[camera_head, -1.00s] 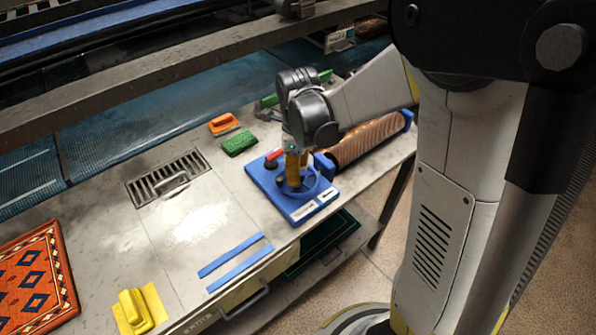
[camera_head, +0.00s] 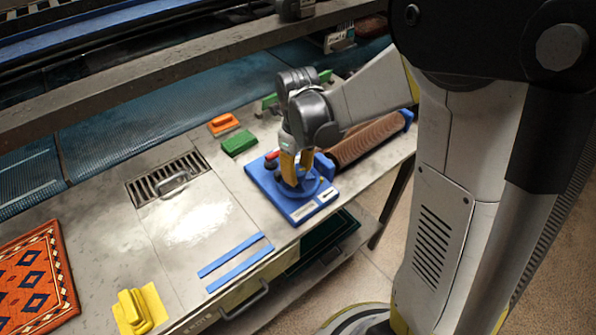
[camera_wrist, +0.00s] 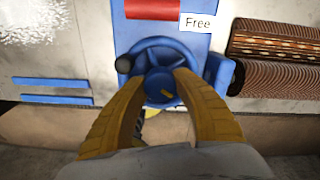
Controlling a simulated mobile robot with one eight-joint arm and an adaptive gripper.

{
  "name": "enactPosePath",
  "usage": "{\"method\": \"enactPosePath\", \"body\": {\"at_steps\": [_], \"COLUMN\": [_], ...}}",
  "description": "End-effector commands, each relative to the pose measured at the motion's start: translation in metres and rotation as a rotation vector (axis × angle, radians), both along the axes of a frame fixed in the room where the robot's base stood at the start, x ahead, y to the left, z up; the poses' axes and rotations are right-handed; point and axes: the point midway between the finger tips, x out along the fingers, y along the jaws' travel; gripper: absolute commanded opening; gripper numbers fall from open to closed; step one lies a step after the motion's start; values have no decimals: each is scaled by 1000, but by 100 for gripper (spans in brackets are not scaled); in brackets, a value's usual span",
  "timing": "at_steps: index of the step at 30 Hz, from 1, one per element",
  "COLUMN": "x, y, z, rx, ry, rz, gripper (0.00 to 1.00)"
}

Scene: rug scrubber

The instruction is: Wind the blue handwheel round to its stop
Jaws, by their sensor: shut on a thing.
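The blue handwheel (camera_head: 315,189) sits on a blue base plate (camera_head: 264,181) near the right end of the bench. In the wrist view the handwheel (camera_wrist: 160,46) shows a round rim, a central hub with a small yellow mark, and a black knob (camera_wrist: 124,63) at its left. My gripper (camera_head: 297,180) points down at the wheel from above. In the wrist view the yellow fingers of my gripper (camera_wrist: 160,84) close on the hub from both sides. The fingers hide the near part of the rim.
A label reading "Free" (camera_wrist: 197,22) lies beyond the wheel. A brown ribbed roll (camera_head: 367,141) with a blue end lies close on the right. A green block (camera_head: 239,143) and an orange brush (camera_head: 222,124) lie behind. Blue strips (camera_head: 235,258) and a metal grate (camera_head: 168,178) are left.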

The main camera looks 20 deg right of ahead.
Motion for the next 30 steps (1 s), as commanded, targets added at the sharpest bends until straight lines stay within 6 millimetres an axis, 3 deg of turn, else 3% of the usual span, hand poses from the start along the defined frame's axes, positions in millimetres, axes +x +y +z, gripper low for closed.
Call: {"method": "enactPosePath", "body": {"at_steps": [4,5,7,19,30], "x": [0,0,0,0,0], "y": [0,0,0,0,0], "z": [0,0,0,8,84], "rx": [0,0,-1,0,0], "ry": [1,1,1,0,0], "rz": [0,0,0,1,1], "gripper": [4,40,59,59,59]}}
